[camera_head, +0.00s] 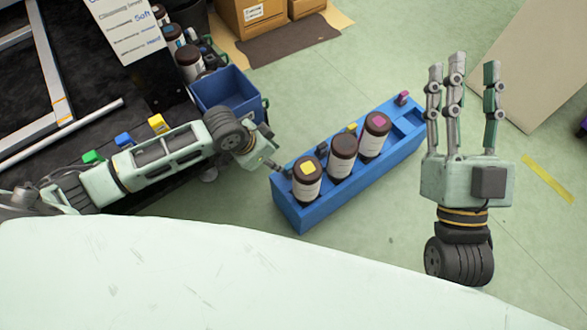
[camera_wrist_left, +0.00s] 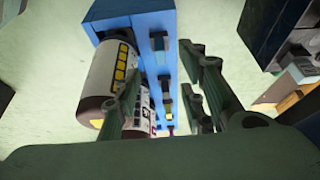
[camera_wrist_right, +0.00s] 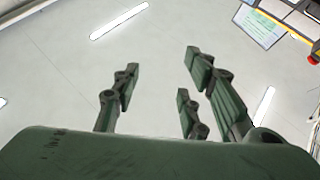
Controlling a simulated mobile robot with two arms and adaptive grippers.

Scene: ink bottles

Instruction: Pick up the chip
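A blue rack (camera_head: 300,212) on the floor area holds three dark bottles with white labels. The near bottle (camera_head: 307,180) has a yellow top patch, the middle bottle (camera_head: 342,155) a plain top, the far bottle (camera_head: 375,135) a magenta one. Small chips stand along the rack's edge: a dark one (camera_head: 322,149), a yellow one (camera_head: 351,128) and a magenta one (camera_head: 403,98). My left gripper (camera_head: 275,164) is beside the rack's near end; its fingers (camera_wrist_left: 165,100) are apart, with chips visible beyond them. My right gripper (camera_head: 463,95) is raised, open and empty.
A blue bin (camera_head: 228,90) stands behind my left gripper. Green (camera_head: 93,157), blue (camera_head: 124,139) and yellow (camera_head: 158,124) blocks lie on the dark surface at left. More bottles (camera_head: 189,62) and a sign (camera_head: 128,28) are behind. Floor right of the rack is mostly clear.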

